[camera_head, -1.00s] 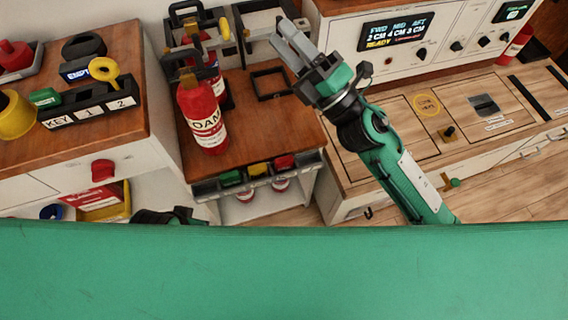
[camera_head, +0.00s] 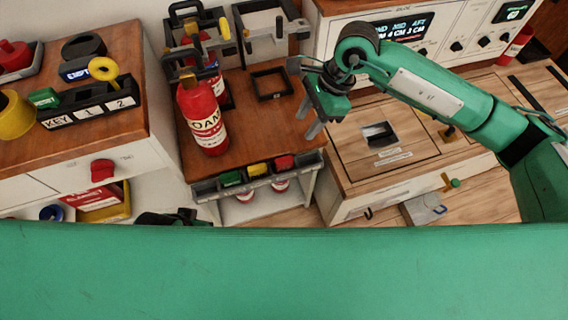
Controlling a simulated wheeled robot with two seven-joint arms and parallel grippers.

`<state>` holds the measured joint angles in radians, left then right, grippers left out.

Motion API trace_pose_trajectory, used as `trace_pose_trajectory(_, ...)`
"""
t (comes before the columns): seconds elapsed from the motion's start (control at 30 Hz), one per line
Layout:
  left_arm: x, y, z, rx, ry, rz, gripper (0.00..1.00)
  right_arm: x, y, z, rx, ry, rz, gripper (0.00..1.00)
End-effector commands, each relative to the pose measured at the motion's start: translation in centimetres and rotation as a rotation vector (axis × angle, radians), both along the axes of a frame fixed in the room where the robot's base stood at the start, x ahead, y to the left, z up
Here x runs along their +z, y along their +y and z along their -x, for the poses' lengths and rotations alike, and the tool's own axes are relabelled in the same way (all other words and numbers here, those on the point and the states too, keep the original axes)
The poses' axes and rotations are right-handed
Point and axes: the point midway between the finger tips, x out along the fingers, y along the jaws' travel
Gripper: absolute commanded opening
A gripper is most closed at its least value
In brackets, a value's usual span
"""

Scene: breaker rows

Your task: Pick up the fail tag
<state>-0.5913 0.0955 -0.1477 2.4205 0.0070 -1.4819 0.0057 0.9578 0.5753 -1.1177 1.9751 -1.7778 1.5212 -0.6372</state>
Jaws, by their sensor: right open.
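No label reading "fail" can be made out. A red tag (camera_head: 284,162) sits at the right end of a narrow grey tray (camera_head: 207,188) on the front of the wooden-topped stand, beside a yellow tag (camera_head: 257,169) and a green tag (camera_head: 231,178). My right gripper (camera_head: 311,124) is open and empty, pointing down near the stand's right edge, above and right of the red tag and apart from it. A dark green and black part at the lower left seems to be my left arm; its fingers cannot be made out.
A red foam extinguisher (camera_head: 203,118) stands on the stand, left of an empty black square frame (camera_head: 271,83). Black brackets (camera_head: 263,34) stand behind. A key holder (camera_head: 90,112) is on the left cabinet. A wooden counter (camera_head: 352,172) lies to the right.

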Motion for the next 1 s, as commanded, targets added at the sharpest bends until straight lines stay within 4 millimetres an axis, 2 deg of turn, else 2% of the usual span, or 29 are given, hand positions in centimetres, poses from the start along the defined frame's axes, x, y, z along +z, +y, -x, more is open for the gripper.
trace_pose_trajectory(0.3,0.4,0.0,0.1,0.0,-0.006,0.001,0.0,-5.6,2.2,0.8,-0.001,0.004,0.0,0.42)
trace_pose_trajectory(0.4,0.6,0.0,0.1,0.0,-0.008,0.001,0.0,-6.8,2.7,1.0,0.0,0.004,-0.001,0.42)
trace_pose_trajectory(0.67,0.6,0.0,0.2,0.0,-0.008,0.0,0.0,-8.2,3.1,1.2,0.0,0.004,-0.001,0.42)
trace_pose_trajectory(0.9,0.6,0.1,0.1,0.0,-0.009,0.0,0.0,-11.5,4.2,1.7,0.0,0.005,-0.001,0.42)
trace_pose_trajectory(1.0,0.7,0.1,0.2,0.0,-0.009,0.0,0.0,-12.2,4.5,1.8,0.0,0.004,-0.002,0.42)
